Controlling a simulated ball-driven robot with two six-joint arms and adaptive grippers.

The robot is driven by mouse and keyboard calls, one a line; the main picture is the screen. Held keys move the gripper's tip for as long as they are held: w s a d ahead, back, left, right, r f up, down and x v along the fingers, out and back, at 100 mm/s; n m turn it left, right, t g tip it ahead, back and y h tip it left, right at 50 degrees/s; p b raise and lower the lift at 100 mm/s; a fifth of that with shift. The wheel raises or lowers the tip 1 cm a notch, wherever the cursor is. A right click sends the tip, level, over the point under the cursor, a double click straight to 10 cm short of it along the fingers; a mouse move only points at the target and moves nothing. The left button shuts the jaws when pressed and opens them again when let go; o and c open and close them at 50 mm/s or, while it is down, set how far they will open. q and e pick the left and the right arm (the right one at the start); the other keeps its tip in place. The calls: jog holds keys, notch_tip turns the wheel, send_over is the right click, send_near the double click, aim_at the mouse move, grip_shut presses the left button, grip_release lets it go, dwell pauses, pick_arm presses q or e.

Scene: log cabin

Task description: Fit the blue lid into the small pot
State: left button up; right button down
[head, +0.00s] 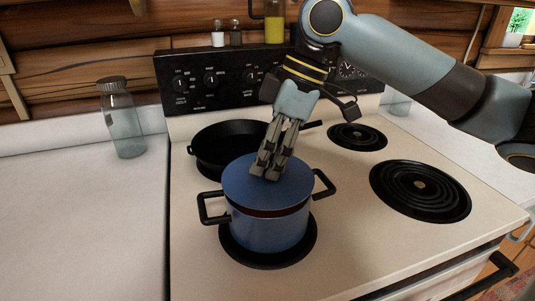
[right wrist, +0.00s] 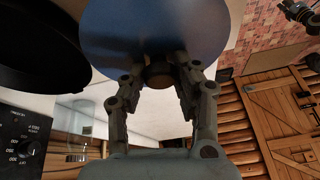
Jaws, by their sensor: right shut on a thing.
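The blue lid (head: 240,184) lies over the mouth of the small blue pot (head: 270,231), which stands on the front left burner. A dark band shows between lid and pot wall, and I cannot tell whether the lid is fully seated. My right gripper (head: 266,172) reaches down from above and is shut on the lid's knob, which its fingers hide in the head view. In the right wrist view the fingers (right wrist: 158,82) close around the round brown knob (right wrist: 158,74) under the blue disc of the lid (right wrist: 150,28). My left gripper is not in view.
A black frying pan (head: 206,146) sits close behind the pot on the back left burner. The two right burners (head: 420,190) are empty. A glass jar (head: 122,122) stands on the left counter. Small jars (head: 235,36) stand above the control panel (head: 215,82).

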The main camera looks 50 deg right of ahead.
aim_at(272, 156)
jog(key=shift+p, duration=0.3)
jog(key=shift+f+b, duration=0.55)
jog(key=shift+f, duration=0.45)
dwell(0.4)
jog(key=c, duration=0.9)
grip_release()
jog(key=shift+r, duration=0.1)
jog(key=v, duration=0.5)
jog(key=shift+s+d+r, duration=0.1)
jog(key=shift+d+r, duration=0.15)
jog(key=shift+r, duration=0.1)
jog(key=shift+v, duration=0.8)
jog(key=shift+a, duration=0.1)
